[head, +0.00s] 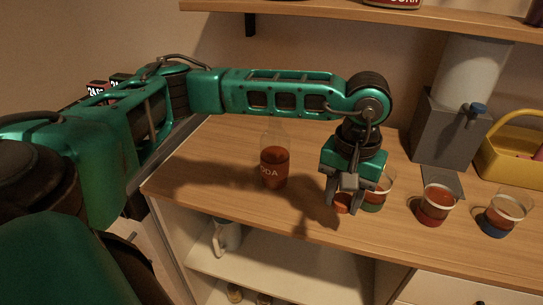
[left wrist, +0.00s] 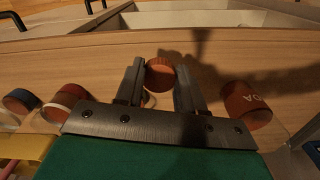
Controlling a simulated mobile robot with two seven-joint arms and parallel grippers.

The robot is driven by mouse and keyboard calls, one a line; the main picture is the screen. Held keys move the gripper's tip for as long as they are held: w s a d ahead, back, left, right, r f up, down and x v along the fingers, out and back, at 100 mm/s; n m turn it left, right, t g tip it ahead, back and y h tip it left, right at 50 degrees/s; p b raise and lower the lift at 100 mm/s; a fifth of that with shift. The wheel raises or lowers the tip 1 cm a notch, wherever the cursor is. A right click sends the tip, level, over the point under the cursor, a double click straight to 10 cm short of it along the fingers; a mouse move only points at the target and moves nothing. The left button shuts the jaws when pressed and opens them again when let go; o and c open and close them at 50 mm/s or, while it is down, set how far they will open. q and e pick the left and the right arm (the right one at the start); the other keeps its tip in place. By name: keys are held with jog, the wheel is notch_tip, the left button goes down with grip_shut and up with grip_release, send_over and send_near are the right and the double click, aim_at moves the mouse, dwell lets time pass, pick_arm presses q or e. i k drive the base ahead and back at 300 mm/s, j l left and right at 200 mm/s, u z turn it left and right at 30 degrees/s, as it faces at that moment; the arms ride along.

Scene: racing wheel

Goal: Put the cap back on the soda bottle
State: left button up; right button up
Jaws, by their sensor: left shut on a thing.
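The soda bottle (head: 274,170) stands upright on the wooden counter, clear above and red-brown below with a label. Its neck is faint just below my left arm, and no cap shows on it. Its red-brown lower part also shows at the right in the left wrist view (left wrist: 245,107). My left gripper (head: 343,205) points down near the counter's front edge, to the right of the bottle. It is shut on the red-orange cap (left wrist: 160,73), which sits between its fingertips. Whether the cap touches the counter is unclear. My right gripper is not in view.
A red cup (head: 436,205) and a blue-based cup (head: 497,222) stand further right. A grey dispenser (head: 440,130) and yellow basket (head: 512,160) are behind them. A shelf hangs above.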

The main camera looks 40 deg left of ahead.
aim_at(275, 141)
jog(key=u, duration=1.45)
jog(key=k+l, duration=0.35)
